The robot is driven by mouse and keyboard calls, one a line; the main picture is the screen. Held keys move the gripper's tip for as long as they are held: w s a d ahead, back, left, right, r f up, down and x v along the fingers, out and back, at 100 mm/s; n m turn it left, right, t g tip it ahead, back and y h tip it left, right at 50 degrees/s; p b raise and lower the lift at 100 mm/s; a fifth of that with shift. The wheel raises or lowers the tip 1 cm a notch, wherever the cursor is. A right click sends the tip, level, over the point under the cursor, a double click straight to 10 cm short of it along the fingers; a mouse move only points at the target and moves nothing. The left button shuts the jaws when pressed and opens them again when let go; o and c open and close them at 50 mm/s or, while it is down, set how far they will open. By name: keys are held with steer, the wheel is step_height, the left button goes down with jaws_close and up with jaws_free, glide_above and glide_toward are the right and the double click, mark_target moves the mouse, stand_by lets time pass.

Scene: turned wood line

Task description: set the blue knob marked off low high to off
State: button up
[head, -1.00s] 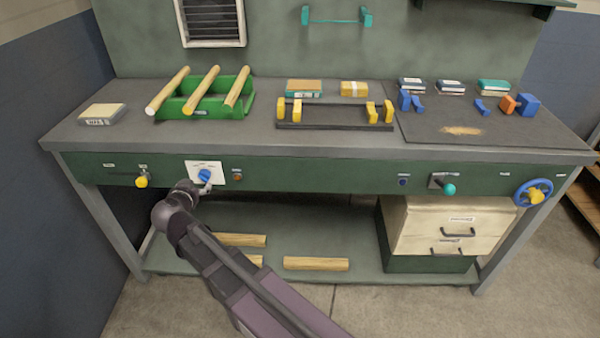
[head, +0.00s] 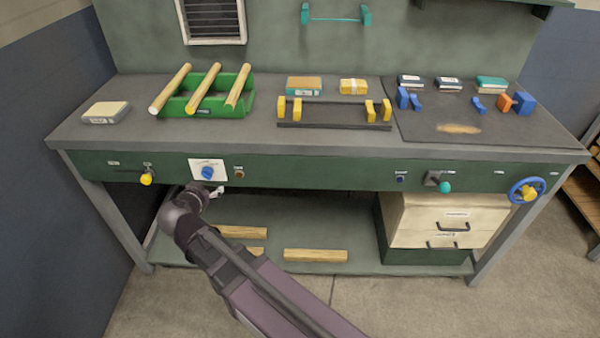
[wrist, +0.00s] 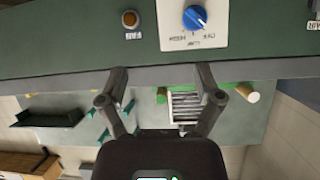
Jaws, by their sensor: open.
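The blue knob (head: 208,172) sits on a white plate (head: 206,163) on the green front of the bench, at the left. In the wrist view the knob (wrist: 195,18) shows upside down at the top, with a white pointer mark towards the lower right. My gripper (head: 216,191) is just below and right of the plate in the head view. In the wrist view my gripper (wrist: 161,78) is open and empty, its fingers apart, and the knob is clear of both.
An orange button (head: 239,173) is right of the plate and a yellow knob (head: 147,178) is left of it. The bench edge (head: 300,147) overhangs above. A teal-ended lever (head: 444,186) and a blue handwheel (head: 526,190) are far right.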

steer(key=w+d+r+g+h+p, duration=0.1)
steer(key=d+g+p, duration=0.6)
steer(key=d, duration=1.8)
steer(key=shift+w+r+h+p, duration=0.4)
steer(key=shift+r+h+p, duration=0.25)
steer(key=shift+p, duration=0.55)
steer(key=shift+a, duration=0.1)
steer(key=s+d+r+g+y+p, duration=0.1)
steer(key=s+d+r+g+p, duration=0.1)
steer(key=d, duration=0.3)
steer(key=s+d+r+n+g+y+p, duration=0.1)
steer(key=s+d+r+p, duration=0.1)
steer(key=s+d+p, duration=0.1)
steer(key=s+d+r+n+g+y+p, duration=0.1)
steer(key=s+d+r+g+y+p, duration=0.1)
steer(key=d+p, duration=0.2)
steer(key=d, duration=0.3)
steer(key=shift+s+r+g, duration=0.15)
steer(key=shift+r+g, duration=0.05)
steer(key=shift+g, duration=0.1)
